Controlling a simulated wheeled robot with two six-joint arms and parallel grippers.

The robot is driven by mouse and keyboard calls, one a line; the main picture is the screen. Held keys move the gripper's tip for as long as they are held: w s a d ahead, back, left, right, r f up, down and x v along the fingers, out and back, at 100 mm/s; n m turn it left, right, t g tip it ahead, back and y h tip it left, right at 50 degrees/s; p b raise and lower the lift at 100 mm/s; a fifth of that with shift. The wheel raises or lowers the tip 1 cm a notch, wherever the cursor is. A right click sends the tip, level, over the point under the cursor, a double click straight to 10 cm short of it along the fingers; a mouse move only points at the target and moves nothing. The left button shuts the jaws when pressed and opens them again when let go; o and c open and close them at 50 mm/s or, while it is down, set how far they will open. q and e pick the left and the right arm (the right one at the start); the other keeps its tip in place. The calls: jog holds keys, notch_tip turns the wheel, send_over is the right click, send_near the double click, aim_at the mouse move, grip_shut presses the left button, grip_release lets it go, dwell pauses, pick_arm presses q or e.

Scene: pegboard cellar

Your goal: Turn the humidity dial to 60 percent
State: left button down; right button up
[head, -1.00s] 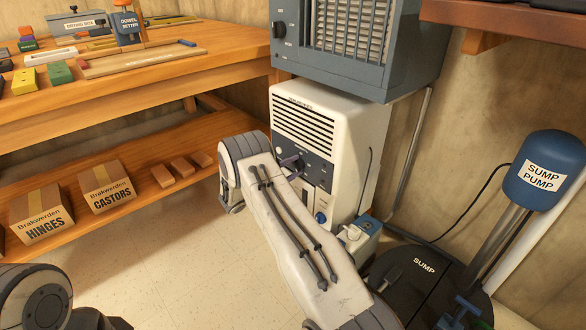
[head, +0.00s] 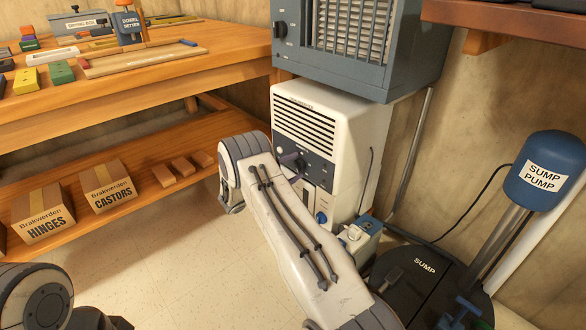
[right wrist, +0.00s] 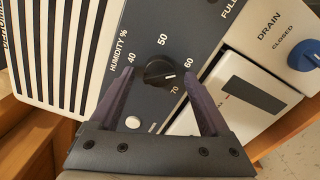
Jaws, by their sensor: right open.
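The humidity dial (right wrist: 160,73) is a round black knob on the dark panel of the white dehumidifier (head: 352,122), with marks 40, 50, 60 and 70 around it. Its pale pointer line points right in the right wrist view, between 60 and 70; the exact reading is hard to tell. My right gripper (right wrist: 158,76) is open, its two purple-grey fingers on either side of the knob, with gaps showing. Whether the fingertips are level with the knob is unclear. In the head view my right arm partly hides the panel. My left gripper is out of view.
A blue drain knob (right wrist: 305,55) is beside the panel. A blue-grey heater-like unit (head: 345,60) sits directly above the dehumidifier. A small container (head: 360,240) and the sump pump (head: 545,172) stand to the right. The wooden bench (head: 130,85) is at left; open floor lies before it.

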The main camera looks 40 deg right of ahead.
jog(key=a+p, duration=0.4)
jog(key=a, duration=0.6)
jog(key=shift+s+a, duration=0.2)
jog(key=shift+s, duration=0.2)
